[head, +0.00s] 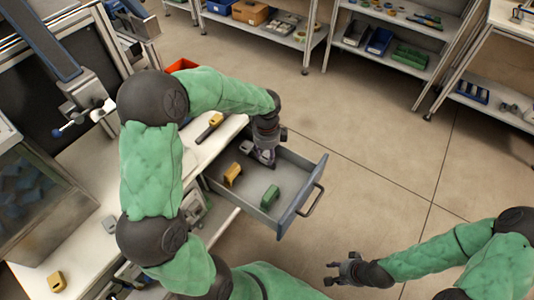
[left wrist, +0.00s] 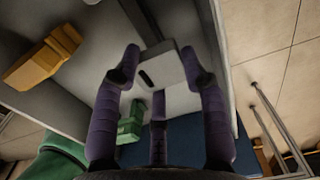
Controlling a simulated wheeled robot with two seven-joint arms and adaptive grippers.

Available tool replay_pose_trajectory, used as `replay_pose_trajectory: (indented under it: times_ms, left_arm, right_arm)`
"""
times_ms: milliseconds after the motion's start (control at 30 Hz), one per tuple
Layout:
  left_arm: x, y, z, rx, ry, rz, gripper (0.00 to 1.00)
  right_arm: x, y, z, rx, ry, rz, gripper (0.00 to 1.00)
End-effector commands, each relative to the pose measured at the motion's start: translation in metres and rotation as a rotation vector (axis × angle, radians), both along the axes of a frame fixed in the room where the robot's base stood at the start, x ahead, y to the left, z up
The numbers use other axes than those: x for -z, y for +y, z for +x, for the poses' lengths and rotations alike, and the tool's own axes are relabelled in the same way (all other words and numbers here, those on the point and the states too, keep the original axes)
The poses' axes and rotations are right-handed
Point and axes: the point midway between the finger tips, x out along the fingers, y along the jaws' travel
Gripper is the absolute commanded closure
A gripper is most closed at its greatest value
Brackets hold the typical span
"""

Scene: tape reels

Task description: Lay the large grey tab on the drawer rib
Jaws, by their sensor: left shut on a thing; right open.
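The open drawer (head: 308,171) holds a yellow piece (head: 232,173) and a green piece (head: 270,195). My left gripper (head: 262,153) reaches down into the drawer's far part. In the left wrist view its purple fingers (left wrist: 163,75) are shut on a light grey tab (left wrist: 158,70) with a dark slot. The yellow piece (left wrist: 42,57) and green piece (left wrist: 131,121) show beside and beyond the fingers. I cannot clearly make out the drawer rib or whether the tab touches it. My right gripper (head: 345,268) is open and empty, outside the drawer at the lower right.
A white bench (head: 88,168) stands left of the drawer, with a yellow-headed tool (head: 210,128), a small grey piece (head: 109,223) and a yellow block (head: 57,281). The drawer handle (head: 312,200) juts right. Shelves line the back. The floor between is clear.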

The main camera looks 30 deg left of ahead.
Motion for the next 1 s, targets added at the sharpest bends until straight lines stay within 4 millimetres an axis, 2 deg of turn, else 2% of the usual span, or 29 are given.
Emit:
replay_pose_trajectory:
  times_ms: [633,667,700,733,1000]
  left_arm:
    - [0.014,0.000,-0.001,0.001,0.004,-0.001,0.72]
    - [0.014,0.000,-0.002,0.001,0.005,-0.001,0.48]
    - [0.014,0.000,-0.002,0.001,0.006,-0.001,0.37]
    - [0.014,-0.001,-0.002,0.001,0.007,-0.002,0.33]
    - [0.016,-0.001,-0.004,0.000,0.012,-0.002,0.33]
  right_arm:
    - [0.003,0.000,0.000,0.000,0.000,0.000,0.56]
    - [0.003,0.000,0.000,0.000,0.000,0.000,0.56]
    - [0.003,0.000,0.000,0.000,0.000,0.000,0.56]
    - [0.003,0.000,0.000,0.000,0.000,0.000,0.56]
    - [0.003,0.000,0.000,0.000,0.000,0.000,0.56]
